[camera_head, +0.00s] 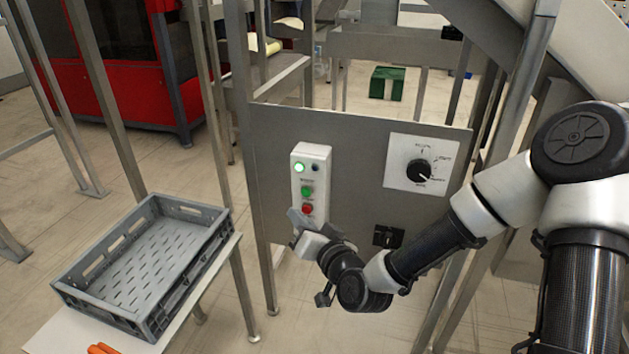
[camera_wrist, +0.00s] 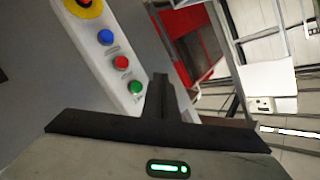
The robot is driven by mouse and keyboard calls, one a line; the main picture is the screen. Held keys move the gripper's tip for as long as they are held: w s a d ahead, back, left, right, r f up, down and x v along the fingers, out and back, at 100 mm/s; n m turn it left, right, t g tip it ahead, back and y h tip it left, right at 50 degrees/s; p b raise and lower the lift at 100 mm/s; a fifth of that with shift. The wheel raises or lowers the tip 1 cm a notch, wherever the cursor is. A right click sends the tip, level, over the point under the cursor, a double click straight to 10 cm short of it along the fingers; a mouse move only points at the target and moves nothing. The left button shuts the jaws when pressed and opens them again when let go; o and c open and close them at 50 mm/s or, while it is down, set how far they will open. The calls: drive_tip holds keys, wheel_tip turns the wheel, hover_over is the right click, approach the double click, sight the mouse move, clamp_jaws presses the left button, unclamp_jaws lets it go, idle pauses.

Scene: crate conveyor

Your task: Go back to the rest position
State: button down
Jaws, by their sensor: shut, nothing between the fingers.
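My gripper (camera_head: 298,222) is in front of the grey panel (camera_head: 350,150), just below and close to a white button box (camera_head: 311,160). Whether it touches the box cannot be told from the head view. In the wrist view my gripper (camera_wrist: 160,85) has its dark fingers together, with nothing between them. A pale box (camera_wrist: 92,35) with a blue, a red and a green button lies left of the fingers there, with a red and yellow knob at its top. My arm reaches in from the right.
A grey crate (camera_head: 75,290) stands on a light table (camera_head: 60,335) at the lower left, with orange items (camera_head: 102,349) near its front. A rotary dial (camera_head: 421,172) is on the panel's right. Metal posts stand around the panel. Floor shows between table and panel.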

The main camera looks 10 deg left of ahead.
drive_tip(key=s+d+f+n+g+h, duration=0.1)
drive_tip(key=s+d+n+g+h, duration=0.2)
drive_tip(key=d+h, duration=1.05)
drive_tip(key=s+d+r+m+g+y, duration=0.1)
drive_tip(key=s+d+r+y, duration=0.1)
drive_tip(key=d, duration=0.4)
drive_tip(key=s+d+r+g+y, duration=0.1)
drive_tip(key=s+d+r+y, duration=0.1)
drive_tip(key=d, duration=0.4)
drive_tip(key=s+d+r+m+g+h, duration=0.1)
drive_tip(key=s+d+r+m, duration=0.3)
drive_tip(key=s+r, duration=0.95)
wheel_tip(320, 180, up, 22)
drive_tip(key=s+d+n+p, duration=0.1)
drive_tip(key=s+p, duration=0.1)
drive_tip(key=p, duration=2.1)
drive_tip(key=shift+s+f+g, duration=0.15)
drive_tip(key=shift+g, duration=0.15)
